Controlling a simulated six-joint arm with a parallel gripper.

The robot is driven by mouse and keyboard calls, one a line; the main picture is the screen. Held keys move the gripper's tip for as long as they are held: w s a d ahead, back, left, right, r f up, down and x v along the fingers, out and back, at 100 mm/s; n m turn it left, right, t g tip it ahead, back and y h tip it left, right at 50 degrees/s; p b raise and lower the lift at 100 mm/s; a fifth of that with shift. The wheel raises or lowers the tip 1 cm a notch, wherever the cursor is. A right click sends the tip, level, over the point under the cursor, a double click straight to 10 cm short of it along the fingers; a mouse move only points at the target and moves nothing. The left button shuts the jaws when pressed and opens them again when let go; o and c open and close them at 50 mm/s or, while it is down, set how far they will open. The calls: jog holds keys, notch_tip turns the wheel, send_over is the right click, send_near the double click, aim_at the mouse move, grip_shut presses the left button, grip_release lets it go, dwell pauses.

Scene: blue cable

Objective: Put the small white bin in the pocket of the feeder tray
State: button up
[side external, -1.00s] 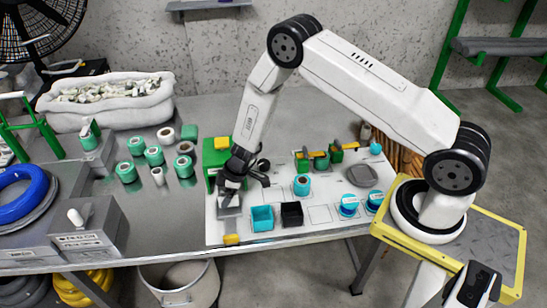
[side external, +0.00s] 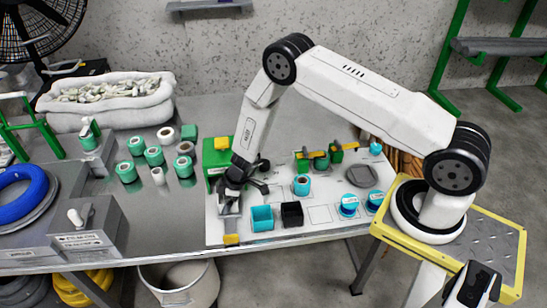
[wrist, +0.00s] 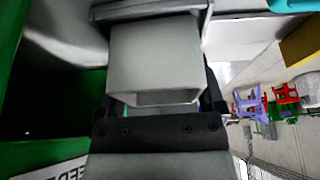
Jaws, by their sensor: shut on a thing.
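The small white bin (wrist: 155,60) is between the fingers of my gripper (wrist: 158,100) in the wrist view, with its open rim visible. In the side external view my gripper (side external: 230,195) points down over the left front part of the white tray board (side external: 325,232). A teal bin (side external: 262,217) and a black bin (side external: 291,214) stand in a row just right of my gripper. Outlined square spots (side external: 320,213) on the board lie right of them.
A green block with a yellow top (side external: 218,152) stands close behind my gripper. A yellow piece (side external: 232,239) is at the board's front edge. Teal-topped round items (side external: 348,205) stand on the right. Several green spools (side external: 127,171) stand on the left.

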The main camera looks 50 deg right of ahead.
jog(key=shift+f, duration=0.15)
jog(key=o, duration=1.1)
jog(key=v, duration=1.2)
jog(key=shift+r, duration=0.2)
